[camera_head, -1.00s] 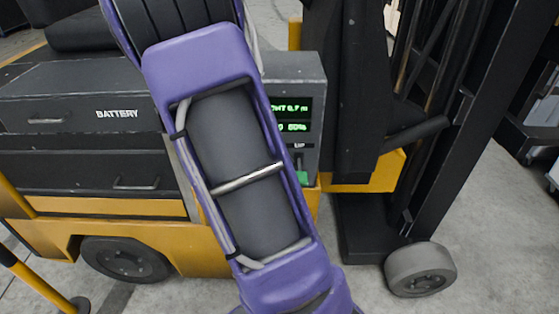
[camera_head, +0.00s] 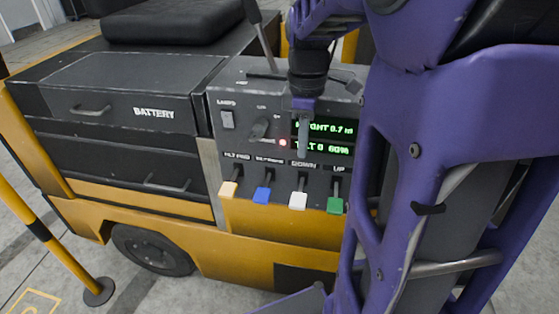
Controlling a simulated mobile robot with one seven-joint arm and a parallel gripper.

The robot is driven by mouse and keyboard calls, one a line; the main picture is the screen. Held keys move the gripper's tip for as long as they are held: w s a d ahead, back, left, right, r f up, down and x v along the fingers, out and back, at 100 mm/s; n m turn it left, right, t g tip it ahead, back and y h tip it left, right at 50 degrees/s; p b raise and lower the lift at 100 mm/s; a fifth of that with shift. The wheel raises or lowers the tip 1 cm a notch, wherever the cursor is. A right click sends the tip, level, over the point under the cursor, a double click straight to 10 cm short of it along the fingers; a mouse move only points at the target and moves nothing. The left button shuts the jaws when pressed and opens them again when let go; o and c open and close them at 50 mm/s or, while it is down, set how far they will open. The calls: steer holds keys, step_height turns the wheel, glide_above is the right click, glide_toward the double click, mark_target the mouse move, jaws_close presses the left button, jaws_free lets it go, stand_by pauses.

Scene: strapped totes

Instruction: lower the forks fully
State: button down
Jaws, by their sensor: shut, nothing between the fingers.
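The forklift's control panel (camera_head: 240,155) faces me. A white lever (camera_head: 298,200) under the label DOWN and a green lever (camera_head: 335,204) under the label UP sit side by side at its lower right. The display (camera_head: 336,150) is partly covered by my arm; it reads a height of 0.7 m, with a tilt line and 80% below. My gripper (camera_head: 303,152) points down in front of the display, shut and empty, above the white lever; I cannot tell if it touches the panel. The forks are not in view.
Above are a rocker switch (camera_head: 227,119), a knob (camera_head: 259,129) and a lit red lamp (camera_head: 283,142). A striped barrier post (camera_head: 45,235) stands at the left.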

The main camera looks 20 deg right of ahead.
mark_target(299, 204)
step_height(299, 204, down, 14)
steer(key=shift+b, duration=1.15)
steer(key=shift+s+a+f+t+b, duration=0.15)
steer(key=shift+f+b, duration=0.2)
steer(key=shift+b, duration=0.2)
steer(key=shift+s+f+t+b, duration=0.15)
steer(key=shift+f+b, duration=0.2)
steer(key=shift+b, duration=0.2)
step_height(299, 204, down, 2)
steer(key=shift+s+a+h+b, duration=0.15)
steer(key=shift+h+b, duration=0.15)
steer(key=shift+b, duration=0.45)
steer(key=shift+f, duration=0.4)
steer(key=shift+s+f, duration=0.15)
steer(key=shift+f, duration=0.05)
stand_by(3.7)
